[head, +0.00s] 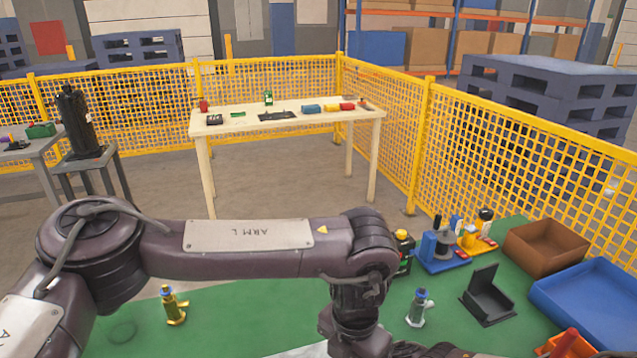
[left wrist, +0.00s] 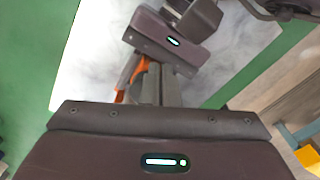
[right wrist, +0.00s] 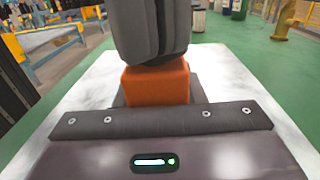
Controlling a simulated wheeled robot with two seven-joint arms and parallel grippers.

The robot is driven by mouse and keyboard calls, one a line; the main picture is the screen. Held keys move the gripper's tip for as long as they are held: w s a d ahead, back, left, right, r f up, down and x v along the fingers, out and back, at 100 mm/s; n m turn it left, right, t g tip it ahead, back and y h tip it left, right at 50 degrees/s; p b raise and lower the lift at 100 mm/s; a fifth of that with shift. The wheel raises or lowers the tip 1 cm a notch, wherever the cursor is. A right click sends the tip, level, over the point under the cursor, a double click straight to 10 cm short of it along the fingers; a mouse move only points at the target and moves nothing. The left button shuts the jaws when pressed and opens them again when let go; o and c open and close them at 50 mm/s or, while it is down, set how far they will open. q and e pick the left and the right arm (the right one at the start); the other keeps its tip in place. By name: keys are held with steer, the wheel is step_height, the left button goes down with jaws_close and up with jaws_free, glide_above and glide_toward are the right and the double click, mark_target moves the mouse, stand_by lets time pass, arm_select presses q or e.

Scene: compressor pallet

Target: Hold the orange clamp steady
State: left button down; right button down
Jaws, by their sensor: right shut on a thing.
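The orange clamp (right wrist: 156,84) shows in the right wrist view as an orange block with a dark grey part above it. My right gripper (right wrist: 157,98) is shut on it, over a white marbled surface. In the left wrist view a thin orange part (left wrist: 128,78) shows beside the grey fingers of my left gripper (left wrist: 156,84). I cannot tell whether those fingers are open or shut, or whether they touch anything. My right gripper's housing (left wrist: 165,40) faces it there.
The green bench top holds a brass fitting (head: 173,305), a silver fitting (head: 418,307), a black angled stand (head: 488,295) and a blue fixture (head: 440,250). A brown bin (head: 546,247) and blue tray (head: 590,300) stand at right. A yellow mesh fence (head: 490,130) lies beyond.

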arm_select(q)
steer(key=shift+s+f, duration=0.1)
stand_by(0.3)
step_height(320, 180, up, 6)
steer(key=shift+w+d, duration=0.2)
steer(key=shift+d, duration=0.1)
stand_by(0.3)
step_height(320, 180, down, 6)
steer(key=w+a, duration=0.2)
steer(key=shift+a, duration=0.2)
stand_by(0.8)
steer(key=shift+s, duration=0.3)
stand_by(0.4)
